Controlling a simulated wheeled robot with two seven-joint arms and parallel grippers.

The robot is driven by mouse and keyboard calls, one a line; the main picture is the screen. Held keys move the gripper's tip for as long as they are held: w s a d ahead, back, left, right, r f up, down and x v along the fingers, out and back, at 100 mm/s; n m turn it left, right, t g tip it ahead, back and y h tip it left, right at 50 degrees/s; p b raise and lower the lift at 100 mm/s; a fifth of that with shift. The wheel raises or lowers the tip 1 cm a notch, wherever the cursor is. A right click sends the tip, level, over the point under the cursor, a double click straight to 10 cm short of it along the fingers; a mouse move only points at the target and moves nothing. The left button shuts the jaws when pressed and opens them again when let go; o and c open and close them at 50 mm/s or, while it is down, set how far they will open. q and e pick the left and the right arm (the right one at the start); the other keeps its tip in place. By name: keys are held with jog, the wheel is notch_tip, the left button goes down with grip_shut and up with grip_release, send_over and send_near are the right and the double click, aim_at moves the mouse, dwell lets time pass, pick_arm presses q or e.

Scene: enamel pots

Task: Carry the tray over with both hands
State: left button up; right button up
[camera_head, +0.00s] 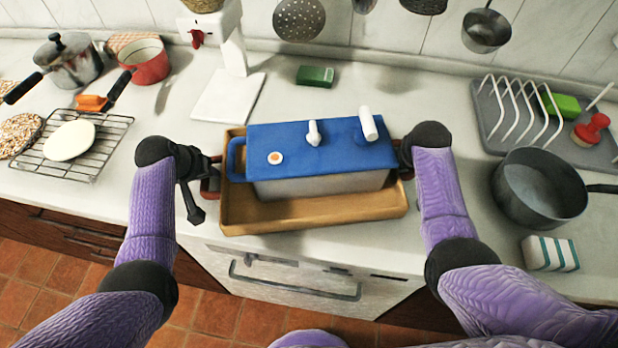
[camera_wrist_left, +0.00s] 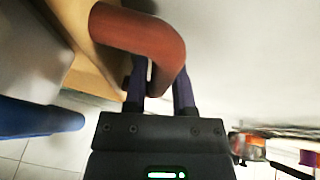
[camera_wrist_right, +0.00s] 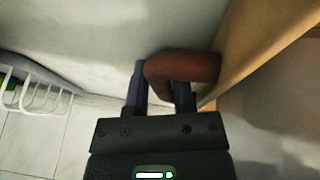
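The tray (camera_head: 310,212) is a shallow wooden one with reddish-brown end handles, at the counter's front edge. I cannot tell whether it touches the counter. A grey bin with a blue lid (camera_head: 260,137) stands in it and hides much of its floor. My left gripper (camera_head: 208,176) is at the tray's left end; in the left wrist view its fingers (camera_wrist_left: 160,88) are shut around the left handle (camera_wrist_left: 140,32). My right gripper (camera_head: 404,160) is at the right end; in the right wrist view its fingers (camera_wrist_right: 160,92) are shut around the right handle (camera_wrist_right: 190,66).
A white stand (camera_head: 228,98) and a green box (camera_head: 315,75) are behind the tray. A cooling rack (camera_head: 95,160) and red pan (camera_head: 148,62) are on the left. A dark pot (camera_head: 540,190), dish rack (camera_head: 515,110) and striped sponge (camera_head: 550,254) are on the right.

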pick_arm(q)
jog(key=shift+o, duration=1.3)
jog(key=shift+r, duration=0.15)
pick_arm(e)
jog(key=shift+o, duration=1.3)
jog(key=shift+r, duration=0.1)
pick_arm(q)
jog(key=v, duration=0.8)
pick_arm(e)
jog(key=v, duration=1.2)
